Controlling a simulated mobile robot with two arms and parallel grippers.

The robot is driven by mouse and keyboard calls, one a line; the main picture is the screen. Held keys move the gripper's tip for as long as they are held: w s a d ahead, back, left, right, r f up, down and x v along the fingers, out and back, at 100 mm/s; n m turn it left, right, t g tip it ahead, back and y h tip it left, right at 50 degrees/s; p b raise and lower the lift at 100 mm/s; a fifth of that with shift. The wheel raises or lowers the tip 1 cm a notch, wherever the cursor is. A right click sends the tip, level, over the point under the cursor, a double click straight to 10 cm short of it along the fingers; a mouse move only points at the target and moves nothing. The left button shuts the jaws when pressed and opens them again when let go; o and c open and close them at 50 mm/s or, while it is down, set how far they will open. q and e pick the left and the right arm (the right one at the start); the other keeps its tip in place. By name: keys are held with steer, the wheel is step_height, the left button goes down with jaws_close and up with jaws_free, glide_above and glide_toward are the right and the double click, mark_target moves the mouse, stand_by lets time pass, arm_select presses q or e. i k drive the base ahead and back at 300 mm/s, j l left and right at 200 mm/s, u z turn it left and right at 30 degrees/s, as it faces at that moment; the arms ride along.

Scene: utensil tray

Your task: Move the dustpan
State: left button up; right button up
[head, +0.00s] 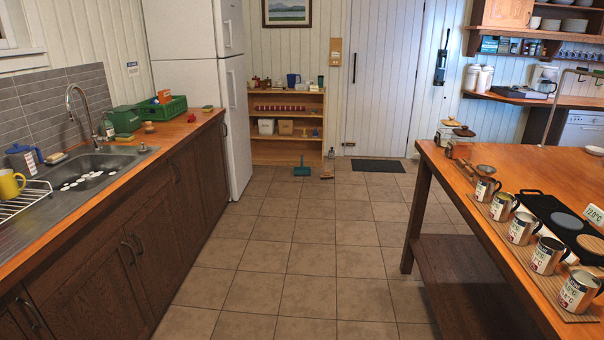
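A green dustpan (302,171) lies on the tiled floor at the far end of the room, in front of the low wooden shelf. Its upright handle rises toward the shelf. A small brown brush-like object (327,174) lies on the floor just right of it. Neither of my grippers shows in the head view.
A wooden shelf (262,158) stands behind the dustpan, with a small bottle (332,154) beside it. The dark doormat (378,166) is to the right. Counters (190,128) and a fridge flank the left, a wooden table (445,175) the right. The floor (300,230) between is clear.

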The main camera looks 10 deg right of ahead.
mark_target(302, 171)
steer(key=i+z, duration=0.1)
steer(key=i, duration=8)
steer(key=i+j+z, duration=0.2)
steer(key=i, duration=0.4)
steer(key=i+j+z, duration=0.15)
steer(key=i, duration=0.45)
